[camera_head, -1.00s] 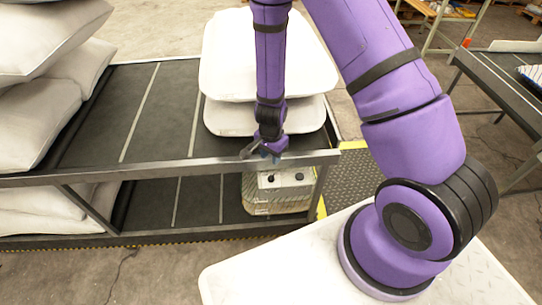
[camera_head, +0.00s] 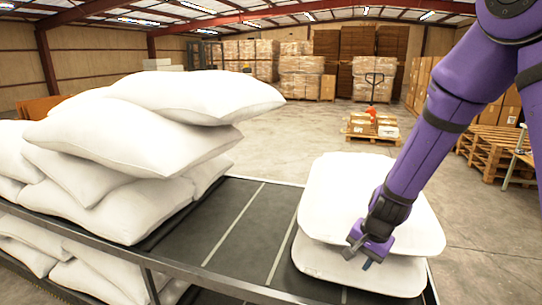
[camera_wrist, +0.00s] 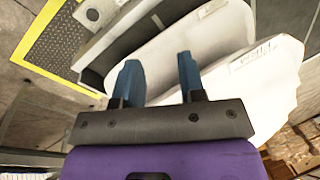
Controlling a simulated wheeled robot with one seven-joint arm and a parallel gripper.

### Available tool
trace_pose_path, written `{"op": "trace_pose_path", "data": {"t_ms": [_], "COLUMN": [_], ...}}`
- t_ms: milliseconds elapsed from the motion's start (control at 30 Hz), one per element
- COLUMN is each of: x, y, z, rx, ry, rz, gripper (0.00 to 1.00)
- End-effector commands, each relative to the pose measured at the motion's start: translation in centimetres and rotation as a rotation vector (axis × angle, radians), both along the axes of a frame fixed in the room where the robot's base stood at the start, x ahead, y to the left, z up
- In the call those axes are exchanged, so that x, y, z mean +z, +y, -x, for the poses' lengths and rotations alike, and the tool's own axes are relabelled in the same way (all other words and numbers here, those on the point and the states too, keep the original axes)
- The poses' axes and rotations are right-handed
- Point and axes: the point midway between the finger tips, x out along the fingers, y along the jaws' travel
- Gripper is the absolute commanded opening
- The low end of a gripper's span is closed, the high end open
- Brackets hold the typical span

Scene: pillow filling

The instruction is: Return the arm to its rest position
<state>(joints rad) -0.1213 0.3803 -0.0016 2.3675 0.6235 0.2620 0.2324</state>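My purple arm comes down from the upper right in the head view. Its end, my gripper (camera_head: 359,255), is in front of two stacked white pillows (camera_head: 328,195) at the right end of the dark rack shelf (camera_head: 235,225). In the wrist view my gripper (camera_wrist: 157,75) has its two blue fingers spread apart with nothing held between them. The pillows' pale edges (camera_wrist: 262,70) show beyond the fingers. I cannot tell whether the gripper touches the pillows.
A tall pile of white pillows (camera_head: 150,140) fills the shelf's left part. A bare strip of shelf lies between the piles. A yellow-edged dark mat (camera_wrist: 72,50) shows in the wrist view. Pallets with boxes (camera_head: 372,128) stand on open floor behind.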

Motion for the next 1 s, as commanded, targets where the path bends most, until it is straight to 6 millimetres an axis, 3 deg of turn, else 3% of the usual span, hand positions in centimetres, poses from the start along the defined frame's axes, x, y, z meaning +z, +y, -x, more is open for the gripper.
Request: {"op": "trace_pose_path", "data": {"t_ms": [33,200,500,700,1000], "x": [2.0,7.4,15.9,20.4,25.6], "y": [-0.1,-0.5,-1.8,-3.1,-5.3], "z": [0.2,1.6,5.8,9.5,16.0], "rx": [0.026,0.132,0.306,0.409,0.539], "ry": [-0.025,-0.084,-0.183,-0.240,-0.311], "rz": [-0.005,-0.007,0.034,0.090,0.212], "gripper": [0.37,0.37,0.37,0.37,0.37]}}
